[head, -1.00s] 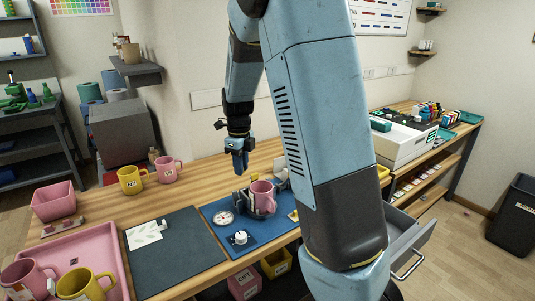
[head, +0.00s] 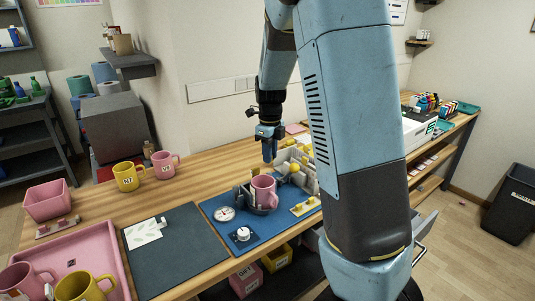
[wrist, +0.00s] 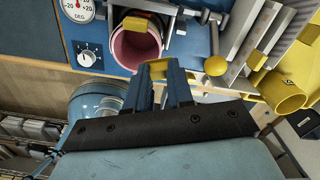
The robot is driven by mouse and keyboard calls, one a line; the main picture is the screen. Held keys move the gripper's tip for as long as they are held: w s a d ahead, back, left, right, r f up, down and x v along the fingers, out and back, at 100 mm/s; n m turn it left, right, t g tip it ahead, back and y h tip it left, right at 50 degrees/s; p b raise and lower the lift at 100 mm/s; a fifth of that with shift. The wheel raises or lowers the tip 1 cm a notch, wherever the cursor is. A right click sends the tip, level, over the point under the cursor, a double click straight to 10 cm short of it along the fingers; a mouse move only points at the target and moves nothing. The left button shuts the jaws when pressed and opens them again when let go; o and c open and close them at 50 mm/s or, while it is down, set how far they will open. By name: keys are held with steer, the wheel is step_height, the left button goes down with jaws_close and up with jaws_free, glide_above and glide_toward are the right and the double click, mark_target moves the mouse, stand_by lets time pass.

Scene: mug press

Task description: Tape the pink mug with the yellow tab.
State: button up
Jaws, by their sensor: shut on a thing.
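The pink mug (head: 264,190) stands upright in the dark cradle of the press on the blue mat (head: 215,203). In the wrist view I look down into the mug's open mouth (wrist: 135,48); a small yellow piece (wrist: 136,24) overlaps its far rim. My gripper (head: 269,157) hangs behind the mug. In the wrist view its fingers (wrist: 160,76) are shut on a small yellow tab (wrist: 159,66), just beside the mug's rim in the picture. I cannot tell whether the tab touches the mug. The tab is too small to make out in the head view.
A dial (head: 224,214) and a knob box (head: 241,235) sit on the mat's left. Grey holders with yellow knobs (head: 295,168) stand right of the mug. A yellow block strip (head: 304,206) lies at front right. A dark mat (head: 172,250) and pink tray (head: 108,253) lie left.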

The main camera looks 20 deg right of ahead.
steer(key=shift+f, duration=2.6)
steer(key=shift+s+a+f, duration=0.1)
steer(key=shift+f, duration=0.35)
stand_by(0.4)
steer(key=o, duration=0.9)
steer(key=shift+c, duration=0.2)
steer(key=shift+r, duration=0.1)
